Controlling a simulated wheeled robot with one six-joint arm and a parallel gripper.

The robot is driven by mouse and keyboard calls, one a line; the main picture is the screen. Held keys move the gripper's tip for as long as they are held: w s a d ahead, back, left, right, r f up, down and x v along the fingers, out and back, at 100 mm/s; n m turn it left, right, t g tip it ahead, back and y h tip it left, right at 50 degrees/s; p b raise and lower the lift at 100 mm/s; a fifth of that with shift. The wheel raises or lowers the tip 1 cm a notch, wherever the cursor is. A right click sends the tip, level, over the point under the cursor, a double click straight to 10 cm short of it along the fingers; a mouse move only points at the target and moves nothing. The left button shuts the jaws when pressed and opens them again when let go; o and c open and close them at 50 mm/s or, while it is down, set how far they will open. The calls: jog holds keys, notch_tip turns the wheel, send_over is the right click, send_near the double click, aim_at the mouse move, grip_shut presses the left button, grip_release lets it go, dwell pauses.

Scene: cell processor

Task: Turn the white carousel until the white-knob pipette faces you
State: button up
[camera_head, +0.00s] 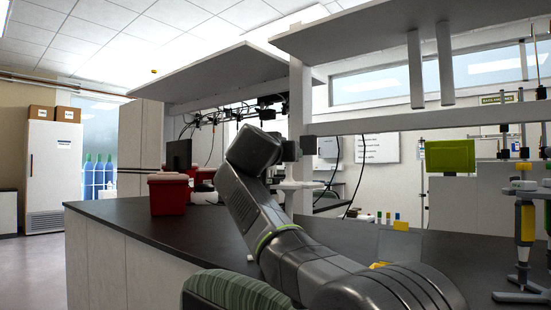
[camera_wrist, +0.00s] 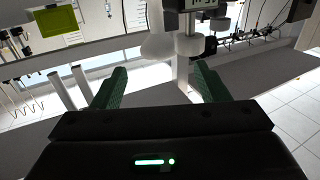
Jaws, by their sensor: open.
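A pale grey-white pipette stand, which looks like the carousel, stands on the dark bench at the right edge of the head view, with its foot (camera_head: 521,297) showing and its right side cut off. A yellow and grey pipette (camera_head: 525,222) hangs upright on its near side, with a yellow-orange top. Part of another pipette shows at the frame edge. I cannot make out a white knob. My gripper (camera_wrist: 160,86) is open and empty in the wrist view, its green fingers wide apart. It is far from the stand; my arm hides it in the head view.
A red container (camera_head: 168,196) stands on the bench at left. A white device (camera_wrist: 187,46) shows beyond my fingers in the wrist view. A shelf (camera_head: 370,35) with posts hangs above the bench. A green screen (camera_head: 451,155) stands behind. Small coloured-capped items stand mid-bench.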

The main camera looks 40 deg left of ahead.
jog(key=v, duration=0.6)
jog(key=shift+s, duration=0.2)
jog(key=shift+w, duration=0.1)
dwell(0.4)
jog(key=p+x, duration=0.2)
jog(key=x, duration=1.1)
jog(key=shift+w+a, duration=0.1)
jog(key=shift+w, duration=0.3)
